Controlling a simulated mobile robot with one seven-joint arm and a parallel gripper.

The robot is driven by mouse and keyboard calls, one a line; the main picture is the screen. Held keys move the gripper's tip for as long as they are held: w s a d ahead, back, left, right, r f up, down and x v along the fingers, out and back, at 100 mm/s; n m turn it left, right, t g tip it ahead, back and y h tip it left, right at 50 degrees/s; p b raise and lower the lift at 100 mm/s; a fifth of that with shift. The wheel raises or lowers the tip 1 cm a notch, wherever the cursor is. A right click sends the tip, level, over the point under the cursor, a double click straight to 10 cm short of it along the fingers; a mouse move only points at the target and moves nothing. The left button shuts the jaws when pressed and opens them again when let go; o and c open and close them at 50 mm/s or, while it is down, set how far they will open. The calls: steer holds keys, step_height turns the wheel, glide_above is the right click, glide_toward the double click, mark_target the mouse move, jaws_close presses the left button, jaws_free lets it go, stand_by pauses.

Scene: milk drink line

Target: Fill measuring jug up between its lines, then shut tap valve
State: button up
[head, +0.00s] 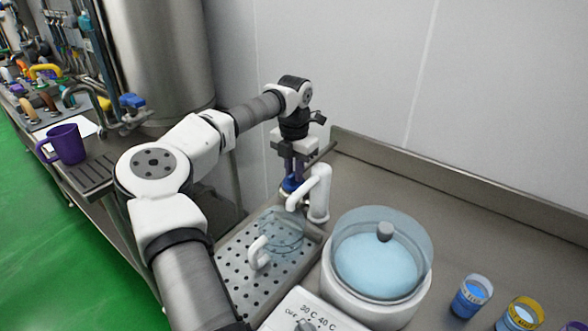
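The measuring jug (283,238) is clear with a white handle and stands upright on the perforated drip tray (229,262). Faint lines ring its wall; I cannot make out a liquid level in it. The white tap (318,196) stands behind the jug, and its spout end is above the jug. The tap's blue valve handle (290,185) sits at the top left of the tap, partly hidden. My gripper (292,174) points down at the valve handle with its fingers right at it. I cannot tell whether they are closed on it, nor whether the valve is open.
Right of the jug stands a round white unit with a clear vessel (405,232) of pale blue liquid and a grey-knobbed lid. A dial box (310,312) is in front. Labelled jars (472,296) stand at the lower right. A purple mug (67,144) is far left.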

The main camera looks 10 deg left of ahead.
jaws_close()
steer(key=shift+n, duration=0.4)
steer(key=n+b, duration=0.1)
steer(key=n, duration=0.2)
steer(key=shift+n, duration=0.4)
steer(key=n+b, duration=0.1)
steer(key=n, duration=0.4)
steer(key=shift+b, duration=0.3)
steer(key=shift+n, duration=0.3)
steer(key=shift+o, duration=2.1)
jaws_free()
